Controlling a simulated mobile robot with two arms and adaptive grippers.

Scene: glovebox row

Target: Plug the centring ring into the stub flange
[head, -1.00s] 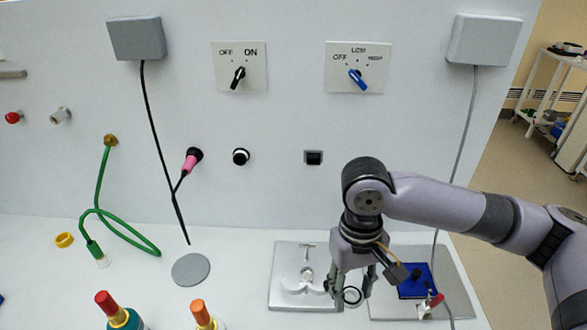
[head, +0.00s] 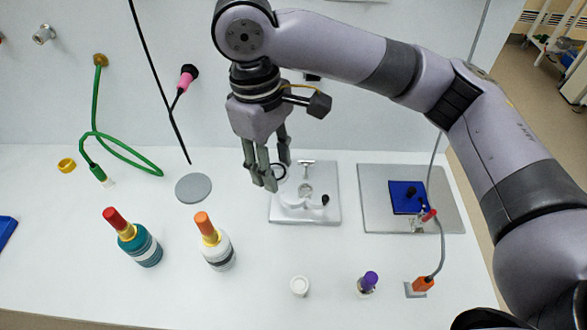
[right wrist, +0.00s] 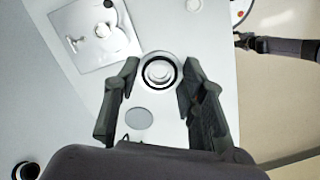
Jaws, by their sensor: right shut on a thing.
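My right gripper (head: 270,178) is shut on the centring ring (head: 286,172), above the left edge of a silver plate. In the right wrist view the ring (right wrist: 160,88), with a dark rim and bright centre, sits between the two fingertips (right wrist: 160,76). A small round grey part on the plate, probably the stub flange (head: 305,189), has a pale open clamp (head: 293,203) beside it. The ring is apart from it, up and to its left. In the wrist view the flange (right wrist: 103,30) is at upper left.
The silver plate (head: 330,213) also bears a T-shaped piece. Two bottles (head: 148,252) (head: 222,256), a white cap (head: 300,286) and a purple-topped vial (head: 368,282) stand in front. A grey disc (head: 193,188) lies left; a second plate (head: 445,218) with a blue pad lies right.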

